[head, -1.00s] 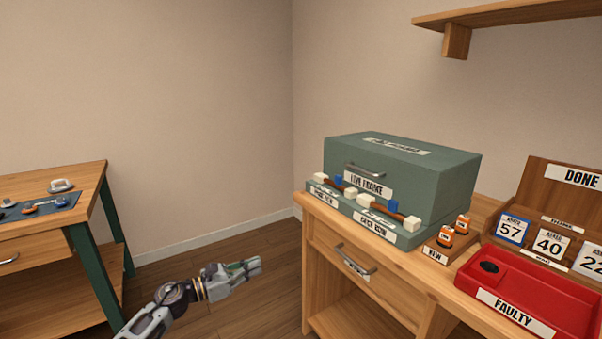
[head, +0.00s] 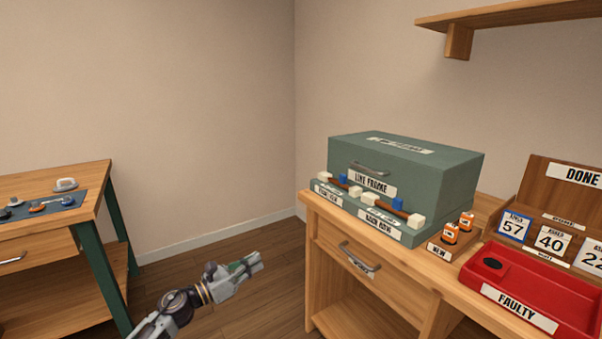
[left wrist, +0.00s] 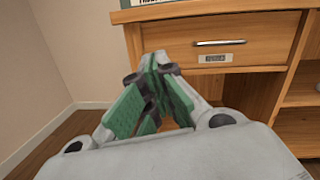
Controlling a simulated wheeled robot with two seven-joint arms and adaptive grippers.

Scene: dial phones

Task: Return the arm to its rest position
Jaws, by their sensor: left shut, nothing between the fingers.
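My left gripper (head: 250,263) is over the wooden floor, between the left workbench and the wooden desk. It is shut and empty, pointing up and to the right. In the left wrist view its green-padded fingers (left wrist: 155,82) come together in front of the desk's drawer (left wrist: 210,50), apart from it. My right gripper is not in view.
A wooden desk (head: 321,217) at right bears a green line frame box (head: 440,181), orange parts (head: 451,232) and a red faulty tray (head: 553,297). A workbench (head: 93,175) with a blue mat stands at left. Open floor lies between them.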

